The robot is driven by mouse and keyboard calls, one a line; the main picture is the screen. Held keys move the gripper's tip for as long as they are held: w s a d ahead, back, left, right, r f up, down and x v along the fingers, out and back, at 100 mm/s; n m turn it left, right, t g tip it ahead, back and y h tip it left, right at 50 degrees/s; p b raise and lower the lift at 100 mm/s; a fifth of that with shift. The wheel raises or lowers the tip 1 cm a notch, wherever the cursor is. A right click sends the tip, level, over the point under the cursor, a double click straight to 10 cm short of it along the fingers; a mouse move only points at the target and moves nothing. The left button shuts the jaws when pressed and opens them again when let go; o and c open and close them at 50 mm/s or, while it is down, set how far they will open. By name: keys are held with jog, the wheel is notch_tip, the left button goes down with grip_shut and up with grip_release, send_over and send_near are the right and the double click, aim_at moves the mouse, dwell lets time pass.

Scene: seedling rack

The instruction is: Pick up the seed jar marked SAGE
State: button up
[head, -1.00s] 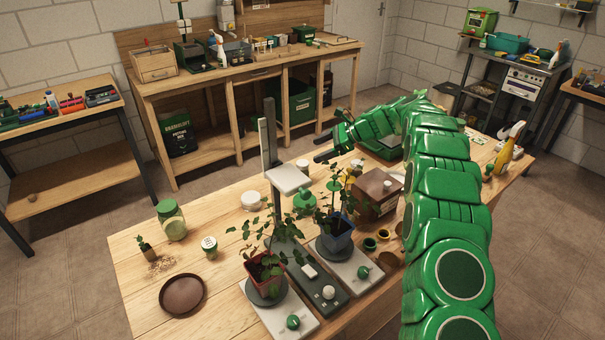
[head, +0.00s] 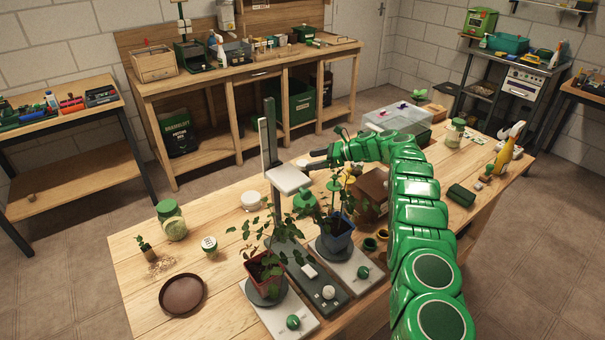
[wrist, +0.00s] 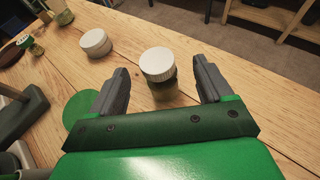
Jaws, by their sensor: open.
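In the wrist view, a small jar (wrist: 161,85) with a ribbed white lid and greenish contents stands upright on the table between the open fingers of my gripper (wrist: 161,66). The fingers appear apart from it. I cannot read a label on it. In the head view my gripper (head: 316,159) is low at the table's far side, partly hidden by my arm. No name is legible.
A balance stand (head: 289,179) and two potted plants, in a red pot (head: 265,272) and a blue pot (head: 338,232), stand near my arm. A brown box (head: 372,190) and a clear-lidded tray (head: 397,117) are at the right. A brown dish (head: 183,295) lies front left.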

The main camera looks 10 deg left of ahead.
aim_at(301, 163)
jog(key=shift+x, duration=1.1)
jog(key=x, duration=0.3)
jog(key=shift+s+a+f, duration=0.25)
jog(key=shift+f, duration=0.1)
jog(key=shift+w+a+f, duration=0.1)
jog(key=shift+a+f, duration=0.1)
jog(key=shift+a, duration=0.4)
jog(key=c, duration=1.1)
jog(key=shift+c, duration=0.2)
jog(key=shift+r, duration=0.15)
